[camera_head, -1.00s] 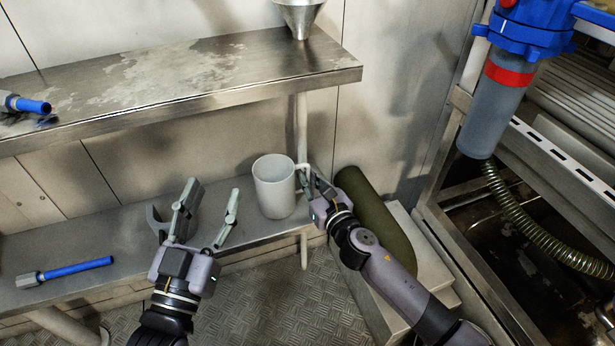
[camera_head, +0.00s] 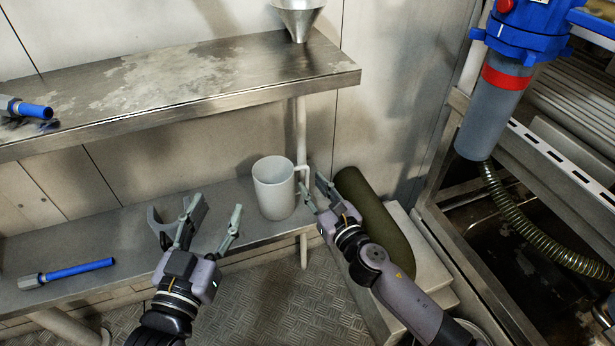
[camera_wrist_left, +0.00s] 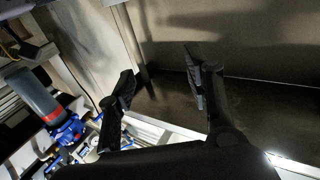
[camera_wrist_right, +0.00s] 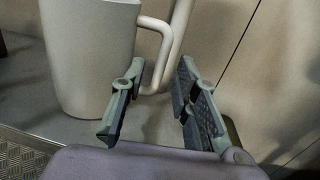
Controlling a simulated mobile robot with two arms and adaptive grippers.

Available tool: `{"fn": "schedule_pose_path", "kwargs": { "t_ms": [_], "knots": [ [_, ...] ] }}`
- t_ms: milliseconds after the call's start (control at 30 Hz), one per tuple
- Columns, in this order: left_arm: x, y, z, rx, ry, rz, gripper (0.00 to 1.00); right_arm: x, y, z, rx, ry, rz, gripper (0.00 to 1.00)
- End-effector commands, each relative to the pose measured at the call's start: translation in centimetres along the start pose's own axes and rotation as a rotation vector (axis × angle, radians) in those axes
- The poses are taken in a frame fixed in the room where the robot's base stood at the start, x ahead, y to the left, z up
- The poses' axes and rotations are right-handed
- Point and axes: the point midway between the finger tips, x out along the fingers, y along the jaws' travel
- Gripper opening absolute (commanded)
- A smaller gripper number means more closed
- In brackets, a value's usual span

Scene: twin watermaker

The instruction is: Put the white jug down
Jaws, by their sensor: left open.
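The white jug (camera_head: 273,190) stands upright on the lower shelf (camera_head: 120,235), its handle (camera_head: 303,178) facing right. In the right wrist view the jug (camera_wrist_right: 88,55) fills the left side, with its handle (camera_wrist_right: 160,45) ahead of the fingers. My right gripper (camera_head: 319,194) is open and empty just right of the handle, its fingers apart and seemingly clear of it. My left gripper (camera_head: 214,212) is open and empty, left of the jug and apart from it. In the left wrist view its fingers (camera_wrist_left: 160,70) are spread with nothing between them.
A blue-handled tool (camera_head: 68,272) lies on the lower shelf at left; a grey bracket-like part (camera_head: 155,226) is behind my left gripper. The upper shelf (camera_head: 200,80) holds a metal funnel (camera_head: 298,15). A dark green cylinder (camera_head: 375,220) lies right of my right gripper.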

Motion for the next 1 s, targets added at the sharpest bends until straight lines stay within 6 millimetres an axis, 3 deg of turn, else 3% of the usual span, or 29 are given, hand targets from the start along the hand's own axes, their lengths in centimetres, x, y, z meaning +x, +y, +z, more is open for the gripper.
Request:
{"fn": "schedule_pose_path", "kwargs": {
  "t_ms": [100, 300, 467, 567, 667, 1000],
  "knots": [
    [-0.2, -0.2, 1.4, 0.002, -0.083, -0.005, 0.47, -3.0, 0.0, 0.0, 0.0, 0.003, 0.0, 0.28],
    [-0.5, -0.4, 2.3, 0.003, -0.125, -0.008, 0.47, -6.5, 0.0, -0.1, 0.0, 0.001, 0.0, 0.28],
    [-0.5, -0.4, 2.3, 0.003, -0.127, -0.008, 0.47, -7.9, 0.0, 0.0, 0.007, -0.001, -0.001, 0.28],
    [-0.5, -0.4, 2.3, 0.003, -0.127, -0.008, 0.47, -8.5, 0.1, 0.6, 0.122, -0.007, -0.013, 0.28],
    [-0.5, -0.4, 2.3, 0.003, -0.127, -0.008, 0.47, -9.4, 0.0, 1.9, 0.441, -0.025, -0.047, 0.28],
    [-0.5, -0.3, 2.3, 0.003, -0.125, -0.008, 0.47, -15.5, -1.7, 7.2, 2.221, -0.199, -0.153, 0.28]
  ]
}}
